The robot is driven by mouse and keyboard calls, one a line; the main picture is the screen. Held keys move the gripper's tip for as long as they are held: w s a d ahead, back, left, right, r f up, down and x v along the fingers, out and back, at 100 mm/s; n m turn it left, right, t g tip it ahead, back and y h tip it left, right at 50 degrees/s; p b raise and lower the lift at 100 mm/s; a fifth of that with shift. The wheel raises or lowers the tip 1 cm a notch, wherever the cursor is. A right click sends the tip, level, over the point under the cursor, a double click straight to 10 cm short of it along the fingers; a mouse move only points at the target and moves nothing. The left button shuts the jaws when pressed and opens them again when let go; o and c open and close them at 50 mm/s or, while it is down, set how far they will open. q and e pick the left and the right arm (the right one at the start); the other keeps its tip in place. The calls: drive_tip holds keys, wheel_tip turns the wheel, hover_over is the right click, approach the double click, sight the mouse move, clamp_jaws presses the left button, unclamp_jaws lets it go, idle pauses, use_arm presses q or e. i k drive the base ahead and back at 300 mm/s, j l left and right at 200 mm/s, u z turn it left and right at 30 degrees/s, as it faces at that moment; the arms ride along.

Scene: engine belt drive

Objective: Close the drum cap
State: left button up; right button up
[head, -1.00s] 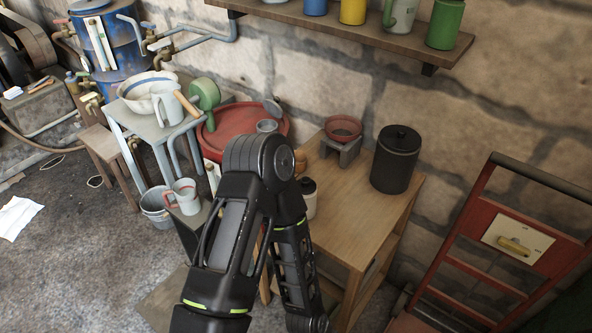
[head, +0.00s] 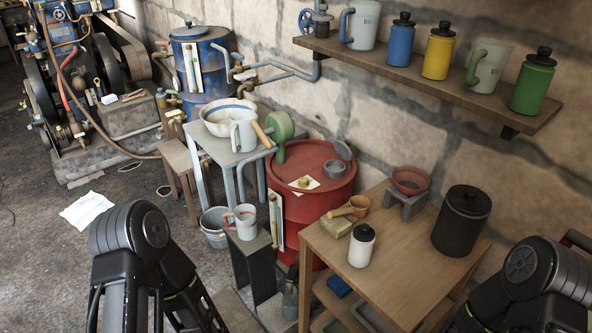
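A red drum (head: 310,212) stands by the wall in the middle of the head view. On its top, near the back right, is a short grey round neck (head: 334,170). A grey round cap (head: 343,150) stands tilted up beside the neck, apart from its mouth, so the neck looks uncovered. My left arm shows at the lower left and my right arm at the lower right, as dark links only. Both grippers are outside the frame.
A wooden table (head: 440,262) right of the drum holds a black canister (head: 462,221), a white bottle (head: 362,246) and a red bowl (head: 410,180). A grey table (head: 225,155) with a basin and green funnel stands left. A shelf (head: 420,75) hangs above.

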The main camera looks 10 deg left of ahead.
sight(342, 149)
drive_tip(key=i+j, duration=0.1)
drive_tip(key=j, duration=0.25)
drive_tip(key=i+j, duration=0.15)
drive_tip(key=j, duration=0.2)
drive_tip(key=i+j, duration=0.1)
drive_tip(key=j, duration=0.3)
drive_tip(key=i+j, duration=0.15)
drive_tip(key=j, duration=0.2)
drive_tip(key=i+j+z, duration=0.1)
drive_tip(key=j, duration=0.25)
drive_tip(key=i+j, duration=0.1)
drive_tip(key=j, duration=0.25)
